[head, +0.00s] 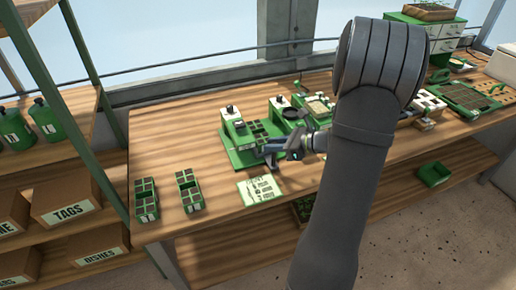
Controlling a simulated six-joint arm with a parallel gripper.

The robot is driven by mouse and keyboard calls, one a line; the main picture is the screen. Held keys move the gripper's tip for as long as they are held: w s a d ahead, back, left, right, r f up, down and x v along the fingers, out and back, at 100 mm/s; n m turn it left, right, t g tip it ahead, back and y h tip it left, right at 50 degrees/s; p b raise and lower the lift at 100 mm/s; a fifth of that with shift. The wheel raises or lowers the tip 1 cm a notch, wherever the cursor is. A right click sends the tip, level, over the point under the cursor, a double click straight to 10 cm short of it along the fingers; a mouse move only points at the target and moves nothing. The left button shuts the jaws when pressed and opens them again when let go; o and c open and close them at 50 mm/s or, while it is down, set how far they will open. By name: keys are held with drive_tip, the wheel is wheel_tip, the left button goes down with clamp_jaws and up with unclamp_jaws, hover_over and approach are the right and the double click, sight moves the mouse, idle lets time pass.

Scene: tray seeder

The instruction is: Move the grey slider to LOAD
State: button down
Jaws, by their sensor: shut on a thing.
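The tray seeder is a green machine (228,152) on the wooden bench, with white-topped green posts and a dark cell tray (258,131) on its base. My gripper (272,151) reaches in from the right, low at the front right of the seeder base. Its jaws are shut on what appears to be the grey slider, which they mostly hide. The LOAD mark and the slider's exact position along its track are too small to make out.
A printed card (260,190) lies in front of the seeder. Two green cell trays, one at the left (146,200) and one beside it (189,190), stand on the bench. More green equipment stands behind my arm.

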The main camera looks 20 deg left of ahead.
drive_tip(key=shift+w+d, duration=0.85)
drive_tip(key=shift+w, duration=0.05)
drive_tip(key=c, duration=1.5)
unclamp_jaws()
drive_tip(key=shift+c, duration=0.2)
drive_tip(key=v, duration=1.7)
drive_tip(key=shift+d, duration=0.25)
drive_tip(key=shift+a, duration=0.1)
drive_tip(key=x, duration=1.7)
drive_tip(key=shift+a, duration=0.25)
drive_tip(key=shift+s, duration=0.1)
